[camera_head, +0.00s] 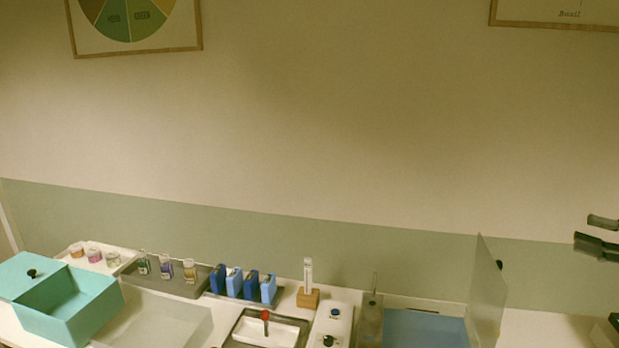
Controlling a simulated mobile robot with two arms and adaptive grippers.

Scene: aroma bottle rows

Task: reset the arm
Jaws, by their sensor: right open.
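My right gripper (597,234) shows at the far right edge of the head view, raised in front of the wall. Its two dark fingers are apart, with nothing between them. It is clear of the worktop and to the right of the clear upright panel (487,290). Most of the right arm is cut off by the picture edge. My left gripper is not in view.
Along the worktop stand a teal box (60,310), several small bottles (166,270), several blue blocks or bottles (243,284), a wooden block with a tube (308,298), a white tray (268,331) and a blue mat (425,328). The space above is free.

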